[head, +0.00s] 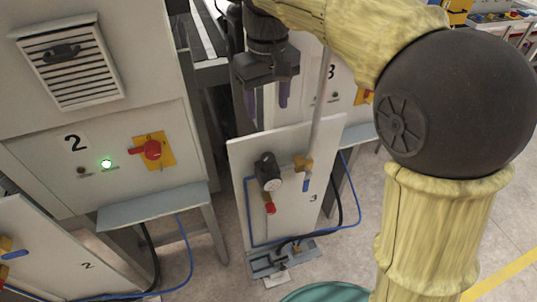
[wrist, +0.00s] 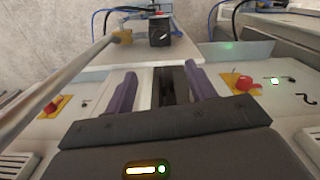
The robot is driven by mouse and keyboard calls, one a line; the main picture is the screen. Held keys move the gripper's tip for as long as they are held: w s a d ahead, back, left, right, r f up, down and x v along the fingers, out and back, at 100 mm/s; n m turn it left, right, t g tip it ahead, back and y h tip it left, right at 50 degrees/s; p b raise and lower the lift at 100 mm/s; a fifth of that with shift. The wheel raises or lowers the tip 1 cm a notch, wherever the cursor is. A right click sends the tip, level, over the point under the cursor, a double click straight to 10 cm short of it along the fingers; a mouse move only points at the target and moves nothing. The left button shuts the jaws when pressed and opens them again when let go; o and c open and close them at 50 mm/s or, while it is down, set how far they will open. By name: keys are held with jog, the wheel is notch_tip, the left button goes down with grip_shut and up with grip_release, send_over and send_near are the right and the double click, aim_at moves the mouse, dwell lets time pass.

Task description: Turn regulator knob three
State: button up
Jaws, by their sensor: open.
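The white panel marked 3 (head: 290,215) stands upright on the floor, low in the middle of the head view. Its regulator has a black knob (head: 266,163) on top and a small round gauge (head: 273,185) on its front. The regulator also shows in the wrist view (wrist: 159,32), dark and small near the top edge. My gripper (head: 267,97) points down above and behind the panel. Its two purple fingers are spread with nothing between them; in the wrist view my gripper (wrist: 160,85) is apart from the regulator.
A yellow valve (head: 303,163) with a grey pipe rising from it sits right of the regulator. Cabinet 2 (head: 120,125) stands left, with a red switch (head: 152,150) and lit green lamp (head: 106,163). A grey shelf (head: 155,207) juts below it. Blue hoses cross the floor.

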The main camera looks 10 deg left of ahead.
aim_at(268, 157)
notch_tip(268, 157, down, 18)
jog(key=p, duration=0.3)
jog(key=shift+r, duration=0.25)
jog(key=c, duration=1)
